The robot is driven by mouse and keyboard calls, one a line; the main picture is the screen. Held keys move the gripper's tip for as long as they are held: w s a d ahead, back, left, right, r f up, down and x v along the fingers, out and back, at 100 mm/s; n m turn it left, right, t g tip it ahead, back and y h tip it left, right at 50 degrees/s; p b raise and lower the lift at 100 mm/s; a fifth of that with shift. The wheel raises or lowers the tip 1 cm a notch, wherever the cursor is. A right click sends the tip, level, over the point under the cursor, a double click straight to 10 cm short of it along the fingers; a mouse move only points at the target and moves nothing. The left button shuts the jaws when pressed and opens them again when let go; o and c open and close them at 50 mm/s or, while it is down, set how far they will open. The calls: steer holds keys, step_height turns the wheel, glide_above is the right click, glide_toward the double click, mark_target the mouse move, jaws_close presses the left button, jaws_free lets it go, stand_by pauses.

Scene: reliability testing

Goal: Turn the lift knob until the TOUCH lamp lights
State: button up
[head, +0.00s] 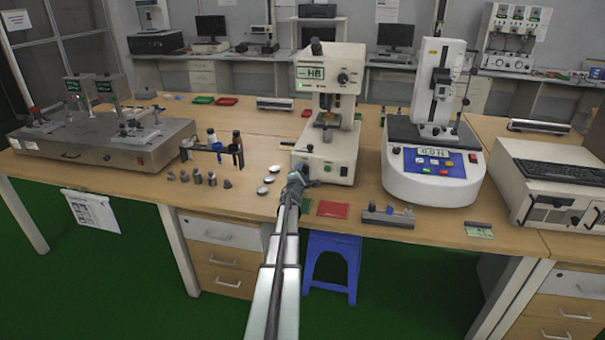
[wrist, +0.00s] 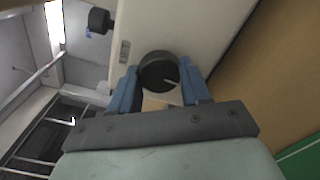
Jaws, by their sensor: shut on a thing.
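The cream hardness tester (head: 330,100) with an HB panel stands at the middle of the bench.
Small metal discs (head: 266,181) and a dark vial rack (head: 215,152) lie left of my gripper. A red pad (head: 332,209) lies to the right, near the bench's front edge. A white tester with a blue panel (head: 428,163) stands farther right.

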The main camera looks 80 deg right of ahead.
steer(key=shift+r+m, duration=0.1)
steer(key=shift+m, duration=1.3)
steer(key=shift+s+m, duration=0.1)
steer(key=shift+m, duration=0.2)
steer(key=o, duration=1.1)
steer(key=shift+a, duration=0.1)
steer(key=a, duration=1.3)
steer(key=shift+a, duration=0.3)
